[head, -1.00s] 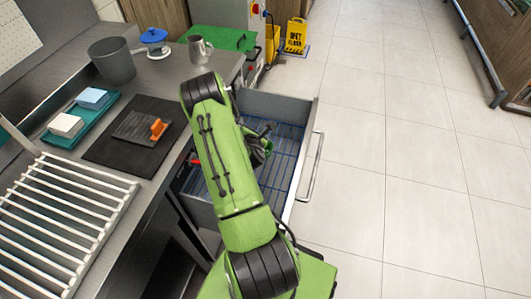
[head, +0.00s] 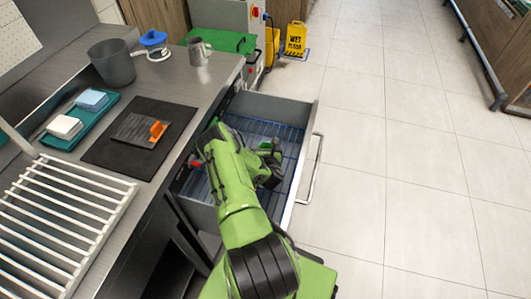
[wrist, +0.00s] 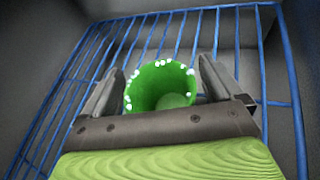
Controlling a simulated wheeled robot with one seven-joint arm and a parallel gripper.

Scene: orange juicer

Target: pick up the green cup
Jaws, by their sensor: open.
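The green cup (wrist: 158,92) shows in the wrist view inside the drawer, with its open mouth toward the camera and pale spots around its rim. My gripper (wrist: 161,70) is open, with one finger on each side of the cup. I cannot tell whether either finger touches it. In the head view my gripper (head: 272,160) is down in the open drawer (head: 310,165). A bit of green shows beside it there, but the cup is mostly hidden or too small to make out.
The drawer has a blue wire rack (wrist: 50,110) and grey walls close around my gripper. On the counter are a grey pot (head: 112,65), a metal mug (head: 199,52), a black mat (head: 110,150) and a white slatted rack (head: 60,220). The tiled floor at right is clear.

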